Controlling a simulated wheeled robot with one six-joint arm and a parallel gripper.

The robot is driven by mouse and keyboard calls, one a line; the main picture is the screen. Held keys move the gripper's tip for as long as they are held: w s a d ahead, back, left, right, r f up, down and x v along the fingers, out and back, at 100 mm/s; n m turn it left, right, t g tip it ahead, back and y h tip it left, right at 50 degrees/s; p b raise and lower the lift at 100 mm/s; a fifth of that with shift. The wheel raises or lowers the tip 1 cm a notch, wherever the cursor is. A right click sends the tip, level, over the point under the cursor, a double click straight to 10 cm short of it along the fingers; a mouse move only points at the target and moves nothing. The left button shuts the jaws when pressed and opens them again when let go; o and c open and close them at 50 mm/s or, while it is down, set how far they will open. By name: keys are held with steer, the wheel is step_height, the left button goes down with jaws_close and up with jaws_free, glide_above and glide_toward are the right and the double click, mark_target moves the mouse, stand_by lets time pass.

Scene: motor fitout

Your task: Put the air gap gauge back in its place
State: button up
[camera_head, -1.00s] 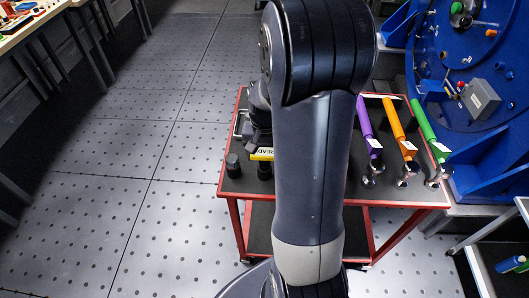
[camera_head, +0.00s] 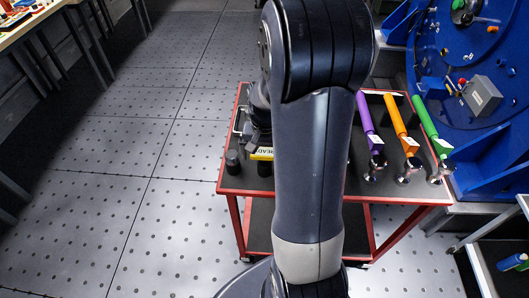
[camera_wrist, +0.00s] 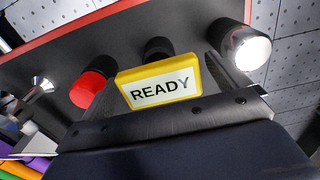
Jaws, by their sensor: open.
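I cannot tell for sure which thing is the air gap gauge. A yellow-framed block with a white face reading READY (camera_wrist: 160,88) shows in the wrist view, in front of my gripper (camera_wrist: 162,76). My gripper is open, with a dark finger to either side of the block; whether it touches is unclear. In the head view the same block (camera_head: 262,154) shows at the left of the red-edged cart, partly behind my arm. Purple (camera_head: 365,118), orange (camera_head: 396,122) and green (camera_head: 426,122) handled tools with white tags lie on the cart's right side.
The cart's dark top (camera_head: 215,185) has a red rim. Near the block stand a red-topped cylinder (camera_wrist: 92,88), a dark cylinder (camera_wrist: 158,50) and a bright-ended cylinder (camera_wrist: 246,45). A blue machine (camera_head: 470,60) stands at right. The floor (camera_head: 110,180) at left is clear.

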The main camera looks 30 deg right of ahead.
mark_target(265, 151)
steer(key=shift+r, duration=0.1)
step_height(265, 151, up, 11)
steer(key=shift+f, duration=0.15)
stand_by(0.4)
step_height(265, 151, down, 11)
steer(key=shift+f, duration=0.1)
steer(key=shift+r+p, duration=0.35)
steer(key=shift+r, duration=0.4)
steer(key=shift+f, duration=0.1)
